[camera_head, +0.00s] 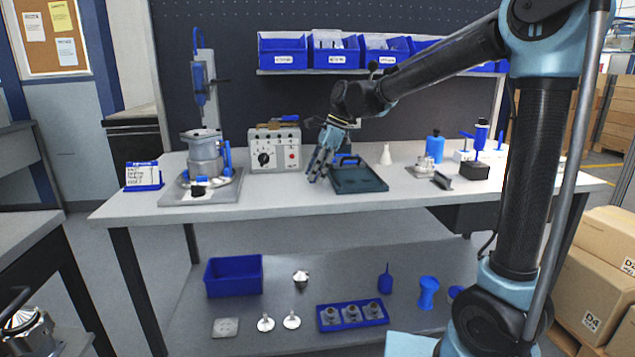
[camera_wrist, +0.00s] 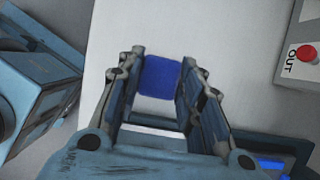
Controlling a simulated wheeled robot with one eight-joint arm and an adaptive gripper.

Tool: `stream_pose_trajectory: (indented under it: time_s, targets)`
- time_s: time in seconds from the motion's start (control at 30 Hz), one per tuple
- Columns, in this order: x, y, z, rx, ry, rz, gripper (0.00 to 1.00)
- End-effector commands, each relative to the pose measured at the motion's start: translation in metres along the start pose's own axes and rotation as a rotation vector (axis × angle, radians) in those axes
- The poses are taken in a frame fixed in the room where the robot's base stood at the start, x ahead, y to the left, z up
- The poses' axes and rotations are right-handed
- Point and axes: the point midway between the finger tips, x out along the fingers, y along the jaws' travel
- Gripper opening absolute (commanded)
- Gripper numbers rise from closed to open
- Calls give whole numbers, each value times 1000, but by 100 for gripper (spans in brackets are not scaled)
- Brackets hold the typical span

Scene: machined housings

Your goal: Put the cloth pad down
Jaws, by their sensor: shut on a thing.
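The cloth pad (camera_wrist: 160,77) is a small blue square between the two fingers of my gripper (camera_wrist: 161,68) in the wrist view. The fingers are shut on its left and right sides. In the head view my gripper (camera_head: 317,168) points down over the bench, between the grey control box and the dark tray. The pale bench top (camera_head: 400,176) shows behind the pad in the wrist view. I cannot tell whether the pad touches it.
The control box (camera_head: 276,150) with dial and red button stands left of my gripper. A metal housing on a plate (camera_head: 207,160) stands further left.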

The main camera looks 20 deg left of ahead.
Motion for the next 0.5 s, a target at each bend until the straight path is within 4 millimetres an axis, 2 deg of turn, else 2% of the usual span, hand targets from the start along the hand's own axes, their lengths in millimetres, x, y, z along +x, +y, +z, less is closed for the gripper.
stream_pose_trajectory:
  time_s: [0.2,0.5]
  targets:
    - [25,0,-11,0,0,0,0]
    - [27,0,-11,-1,0,0,0]
